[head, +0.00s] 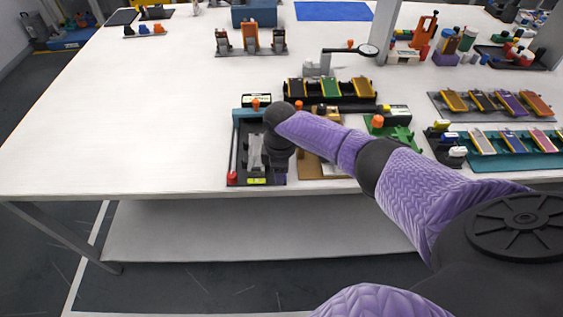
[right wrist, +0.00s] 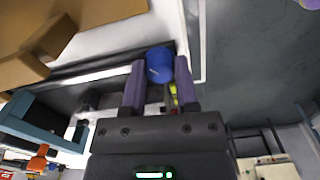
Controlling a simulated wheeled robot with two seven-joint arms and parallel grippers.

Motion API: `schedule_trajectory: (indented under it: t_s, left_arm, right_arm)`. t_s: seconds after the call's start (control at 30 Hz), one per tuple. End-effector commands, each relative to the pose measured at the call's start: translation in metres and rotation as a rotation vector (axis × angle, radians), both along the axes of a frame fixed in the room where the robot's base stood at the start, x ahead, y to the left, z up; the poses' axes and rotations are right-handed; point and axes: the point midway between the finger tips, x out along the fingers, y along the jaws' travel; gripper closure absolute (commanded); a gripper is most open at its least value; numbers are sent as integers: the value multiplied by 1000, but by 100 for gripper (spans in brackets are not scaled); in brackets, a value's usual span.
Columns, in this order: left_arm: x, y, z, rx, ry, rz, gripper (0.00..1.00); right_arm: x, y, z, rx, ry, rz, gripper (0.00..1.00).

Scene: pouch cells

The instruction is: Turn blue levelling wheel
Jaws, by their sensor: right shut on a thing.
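The blue levelling wheel (right wrist: 159,65) shows in the right wrist view between the tips of my right gripper's two purple fingers. My right gripper (right wrist: 160,75) is shut on it, with one finger on each side. In the head view my right gripper (head: 281,177) points down at the front right corner of the dark fixture (head: 240,150), close to the table's front edge. The wheel is hidden there behind my gripper. The fixture has a teal block at the back, a red knob at its front left and a yellow-green strip at its front. My left gripper is not in view.
A brown board (head: 325,172) lies close on the right of the fixture, partly behind my arm. A rack of coloured cells (head: 330,88) stands behind, and a green stand (head: 400,135) to the right. The white table (head: 120,120) is clear on the left.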

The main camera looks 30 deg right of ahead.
Motion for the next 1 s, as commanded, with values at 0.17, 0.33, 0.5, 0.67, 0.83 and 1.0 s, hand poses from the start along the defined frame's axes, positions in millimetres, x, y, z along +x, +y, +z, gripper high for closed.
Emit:
schedule_trajectory:
  t_s: [0.17, 0.33, 0.5, 0.67, 0.83, 1.0]
  left_arm:
    - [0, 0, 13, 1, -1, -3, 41]
    - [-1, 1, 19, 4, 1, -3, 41]
    - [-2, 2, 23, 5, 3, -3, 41]
    - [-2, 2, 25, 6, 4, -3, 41]
    - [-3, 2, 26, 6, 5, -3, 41]
    - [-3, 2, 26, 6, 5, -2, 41]
  right_arm:
    - [0, 1, 3, 2, 1, -144, 100]
    - [0, 1, 2, 2, 0, -261, 100]
    - [0, 0, 1, 1, -1, -345, 100]
    - [1, 0, 1, 1, -1, -394, 100]
    - [1, 0, 1, 0, -2, -419, 100]
    - [1, 0, 1, 0, -2, -426, 100]
